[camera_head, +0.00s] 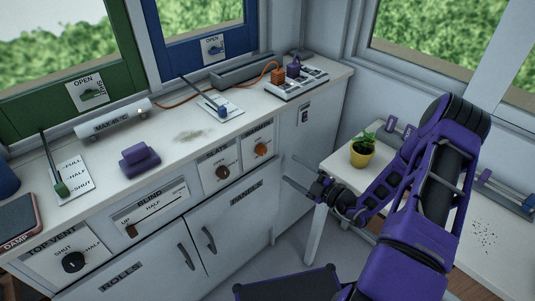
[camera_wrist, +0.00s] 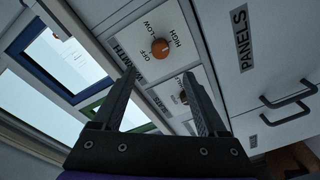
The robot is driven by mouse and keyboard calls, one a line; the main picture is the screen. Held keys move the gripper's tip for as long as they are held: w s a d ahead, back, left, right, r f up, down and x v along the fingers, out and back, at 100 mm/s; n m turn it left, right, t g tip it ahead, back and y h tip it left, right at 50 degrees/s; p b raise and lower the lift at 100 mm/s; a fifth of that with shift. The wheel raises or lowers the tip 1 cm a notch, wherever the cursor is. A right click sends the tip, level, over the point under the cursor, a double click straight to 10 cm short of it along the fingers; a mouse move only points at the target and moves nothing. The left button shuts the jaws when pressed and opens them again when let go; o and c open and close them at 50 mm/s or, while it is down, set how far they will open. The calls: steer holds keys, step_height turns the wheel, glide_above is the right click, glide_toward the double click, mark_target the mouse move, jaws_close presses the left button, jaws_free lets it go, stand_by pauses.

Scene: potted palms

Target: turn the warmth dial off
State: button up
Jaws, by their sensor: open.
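The warmth dial is an orange round knob (camera_head: 261,150) on a white plate on the counter's front, right of the slats dial, in the head view. In the wrist view the orange knob (camera_wrist: 160,48) shows near the top centre, with OFF, LOW and HIGH printed around it. I cannot tell which mark it points at. My gripper (camera_head: 285,170) is open and empty, a little right of and below the dial in the head view. In the wrist view the two fingers (camera_wrist: 160,76) stand apart, and the knob appears beyond their tips. Nothing touches it.
The slats dial (camera_head: 222,172), a dark knob, is close on the left. The panels cupboard door (camera_head: 240,215) with upright handles is below. On the counter above stand a power strip (camera_head: 297,84) with plugs and a lever plate (camera_head: 220,107). A potted plant (camera_head: 362,151) stands on the right-hand table.

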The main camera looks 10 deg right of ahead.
mark_target(264, 152)
steer(key=x, duration=1.1)
steer(key=shift+w+a, duration=0.2)
steer(key=shift+w, duration=0.05)
steer(key=shift+c, duration=0.2)
steer(key=shift+f, duration=0.1)
jaws_close()
